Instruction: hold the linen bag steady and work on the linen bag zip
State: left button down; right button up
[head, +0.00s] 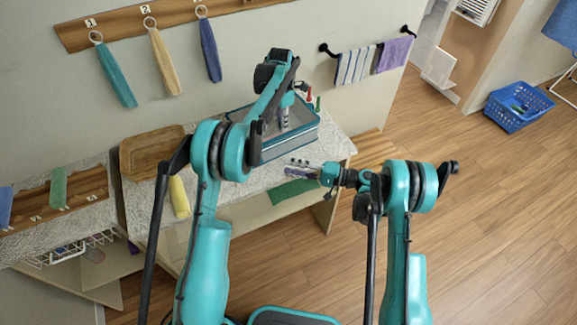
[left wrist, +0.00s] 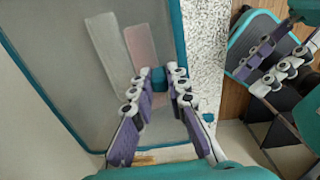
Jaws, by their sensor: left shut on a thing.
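The linen bag (head: 290,146) is a teal-edged box shape with a grey, see-through top, lying on the speckled counter against the wall. In the left wrist view, the bag (left wrist: 60,70) fills the left side, with pale and pinkish strips showing through the top. My left gripper (head: 285,122) points down at the bag.
A wooden tray (head: 150,153) and a yellow towel (head: 180,196) lie left of the bag. Towels hang on wall hooks and a rail (head: 368,46). A blue basket (head: 517,107) stands far right; the floor between is clear.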

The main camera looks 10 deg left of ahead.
pick_arm(q)
jog(key=c, duration=1.4)
grip_release()
